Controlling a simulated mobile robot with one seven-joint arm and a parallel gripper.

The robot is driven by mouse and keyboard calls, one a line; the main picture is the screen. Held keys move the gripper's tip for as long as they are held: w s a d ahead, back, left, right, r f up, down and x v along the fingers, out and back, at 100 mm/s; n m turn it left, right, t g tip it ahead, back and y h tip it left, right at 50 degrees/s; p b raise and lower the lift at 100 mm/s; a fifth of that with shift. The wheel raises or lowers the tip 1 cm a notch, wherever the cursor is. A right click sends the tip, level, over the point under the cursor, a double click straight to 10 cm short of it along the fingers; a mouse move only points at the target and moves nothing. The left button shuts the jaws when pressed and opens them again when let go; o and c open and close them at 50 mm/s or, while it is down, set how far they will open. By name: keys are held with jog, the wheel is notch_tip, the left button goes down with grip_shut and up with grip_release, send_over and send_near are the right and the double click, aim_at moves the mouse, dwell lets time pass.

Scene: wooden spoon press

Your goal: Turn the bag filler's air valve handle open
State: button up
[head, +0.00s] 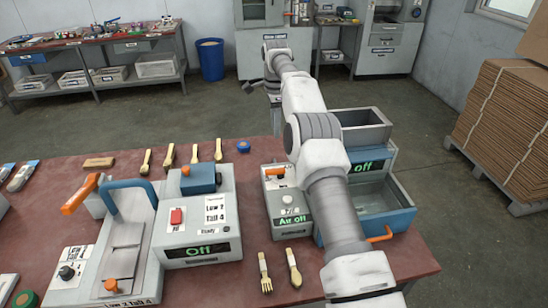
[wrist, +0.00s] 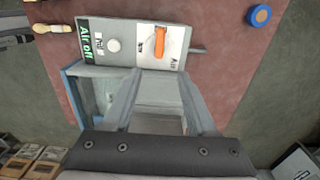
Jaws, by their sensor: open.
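The air valve handle is a small orange lever on a white plate on top of the bag filler's grey control box. It shows in the wrist view (wrist: 159,42) and in the head view (head: 277,172). In the wrist view it lies along the picture's vertical, beside an "Air" label. The control box (head: 288,200) has a green display (head: 292,220) reading "Air off". My gripper (wrist: 160,72) is open and empty in the wrist view. The handle lies past its fingertips, apart from them, roughly in line with the gap. The gripper does not show in the head view.
The blue filler tray (head: 398,215) and a grey hopper (head: 362,130) stand right of the control box, partly behind my arm. A second orange lever (head: 381,235) sticks out there. A press (head: 190,225) stands to the left. Wooden spoons and forks lie on the red table (head: 250,270).

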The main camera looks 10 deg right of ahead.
aim_at(275, 169)
notch_tip(275, 169, down, 17)
jog(key=shift+f+b, duration=0.2)
jog(key=shift+b, duration=0.5)
grip_shut()
